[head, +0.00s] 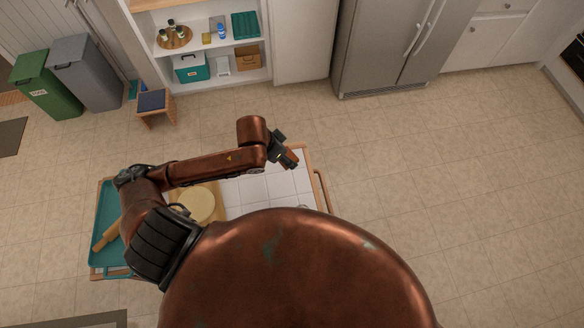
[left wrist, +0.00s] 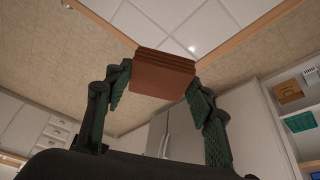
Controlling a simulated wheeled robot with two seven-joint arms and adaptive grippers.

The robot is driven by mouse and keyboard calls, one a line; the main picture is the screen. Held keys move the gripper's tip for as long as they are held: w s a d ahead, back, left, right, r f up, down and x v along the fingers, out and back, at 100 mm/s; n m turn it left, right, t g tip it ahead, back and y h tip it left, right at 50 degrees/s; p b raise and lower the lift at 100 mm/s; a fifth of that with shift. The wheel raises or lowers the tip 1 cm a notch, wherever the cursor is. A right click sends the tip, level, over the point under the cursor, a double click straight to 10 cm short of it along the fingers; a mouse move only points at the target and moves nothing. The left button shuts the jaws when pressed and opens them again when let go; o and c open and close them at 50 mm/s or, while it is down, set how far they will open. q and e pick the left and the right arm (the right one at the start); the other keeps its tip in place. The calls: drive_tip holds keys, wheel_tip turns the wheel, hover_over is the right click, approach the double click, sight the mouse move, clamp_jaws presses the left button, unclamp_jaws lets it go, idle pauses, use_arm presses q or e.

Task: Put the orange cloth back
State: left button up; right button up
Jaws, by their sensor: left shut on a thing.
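My left gripper (head: 282,151) is shut on the folded orange cloth (left wrist: 160,75) and holds it above the far right part of the cart's white tiled top (head: 262,188). In the left wrist view, the gripper (left wrist: 160,80) has one finger on each side of the cloth, which looks like a thick, layered rust-orange block. In the head view, only a small part of the cloth (head: 291,160) shows at the fingertips. My right gripper is in neither view.
An open shelf unit (head: 217,43) at the back holds a folded teal cloth (head: 245,25), bottles on a round tray, a teal box and a cardboard box. A stool (head: 153,103) stands before its left end. A fridge (head: 385,50) is to the right. Floor between cart and shelves is clear.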

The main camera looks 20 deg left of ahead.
use_arm(q)
drive_tip(key=s+a+m+g+h+p, duration=0.1)
drive_tip(key=s+a+m+p, duration=0.1)
drive_tip(key=s+m+p, duration=0.65)
drive_tip(key=w+f+n, duration=0.1)
drive_tip(key=w, duration=0.1)
drive_tip(key=w+d+f+n, duration=0.1)
drive_tip(key=w, duration=0.1)
drive_tip(key=w+d+f+n, duration=0.1)
drive_tip(key=w+f, duration=0.1)
drive_tip(key=shift+w+h, duration=0.15)
drive_tip(key=shift+h, duration=0.15)
hover_over(294, 172)
drive_tip(key=s+a, duration=0.1)
drive_tip(key=s, duration=0.1)
wheel_tip(294, 172, down, 5)
drive_tip(key=shift+w+a+f+p, duration=0.1)
drive_tip(key=shift+f+p, duration=0.05)
drive_tip(key=shift+p, duration=0.25)
drive_tip(key=shift+w+f, duration=0.45)
drive_tip(key=shift+f, duration=1.65)
drive_tip(key=o, duration=1)
drive_tip(key=shift+f, duration=0.1)
drive_tip(key=shift+o, duration=0.5)
